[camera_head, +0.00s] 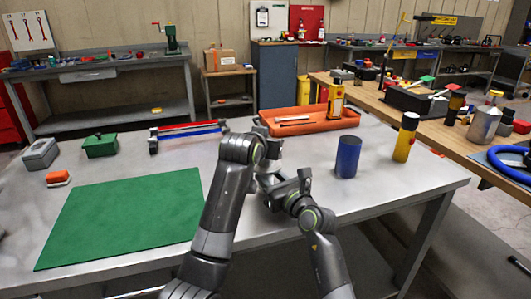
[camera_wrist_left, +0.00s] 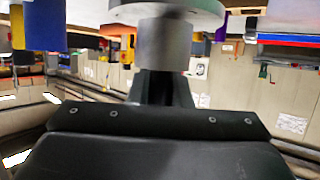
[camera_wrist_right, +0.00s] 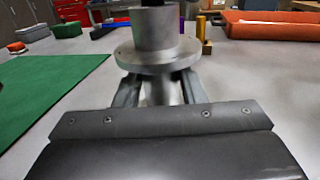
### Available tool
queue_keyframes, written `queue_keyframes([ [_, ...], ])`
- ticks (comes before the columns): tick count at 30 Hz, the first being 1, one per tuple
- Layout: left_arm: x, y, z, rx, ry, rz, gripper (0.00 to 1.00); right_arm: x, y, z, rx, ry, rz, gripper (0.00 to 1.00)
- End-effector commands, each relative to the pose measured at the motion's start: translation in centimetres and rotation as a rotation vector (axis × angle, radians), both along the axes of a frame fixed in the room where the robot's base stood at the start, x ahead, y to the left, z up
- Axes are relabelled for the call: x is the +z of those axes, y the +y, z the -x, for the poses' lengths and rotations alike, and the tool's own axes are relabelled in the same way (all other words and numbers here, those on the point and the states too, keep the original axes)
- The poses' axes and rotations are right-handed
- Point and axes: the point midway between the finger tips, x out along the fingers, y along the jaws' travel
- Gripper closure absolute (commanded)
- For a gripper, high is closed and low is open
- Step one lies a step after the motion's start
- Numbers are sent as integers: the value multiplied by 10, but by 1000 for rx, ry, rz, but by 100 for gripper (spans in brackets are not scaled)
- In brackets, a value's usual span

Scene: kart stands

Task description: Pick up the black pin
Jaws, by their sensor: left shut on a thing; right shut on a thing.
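A grey metal flanged part (camera_wrist_right: 155,58), with a round disc and a short cylinder above it, stands upright in the right wrist view. My right gripper (camera_head: 272,184) is shut on its stem below the disc. My left gripper (camera_head: 268,148) is shut on the grey cylinder (camera_wrist_left: 164,45) on the other side of the disc, seen upside down in the left wrist view. Both appear to hold the same part above the table. I cannot make out a black pin for certain; a dark piece at the top edge of the right wrist view is cut off.
The grey table (camera_head: 310,215) bears a green mat (camera_head: 125,217), a blue cylinder (camera_head: 347,157), a yellow-black cylinder (camera_head: 405,138) and an orange tray (camera_head: 335,124). Red and blue bars (camera_head: 188,131), a green box (camera_head: 100,145) and a grey box (camera_head: 40,154) stand at the back left.

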Motion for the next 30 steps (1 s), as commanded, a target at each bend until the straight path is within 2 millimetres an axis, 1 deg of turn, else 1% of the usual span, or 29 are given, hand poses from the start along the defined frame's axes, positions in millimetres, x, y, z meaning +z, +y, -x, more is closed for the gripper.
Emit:
queue_keyframes([
  [5,0,0,0,0,0,0,100,0,0,0,0,0,0,97],
  [8,5,0,0,0,-2,1,100,0,0,0,0,0,0,97],
  [11,19,0,0,1,-5,0,100,0,0,0,0,0,0,97],
  [18,68,0,0,0,-5,-1,100,0,0,0,0,0,0,97],
  [21,84,0,0,0,-4,-1,100,0,0,0,0,0,0,97],
  [25,96,0,0,0,-2,1,100,0,0,0,0,0,0,97],
  [30,101,0,0,0,0,1,100,0,0,0,0,0,0,97],
])
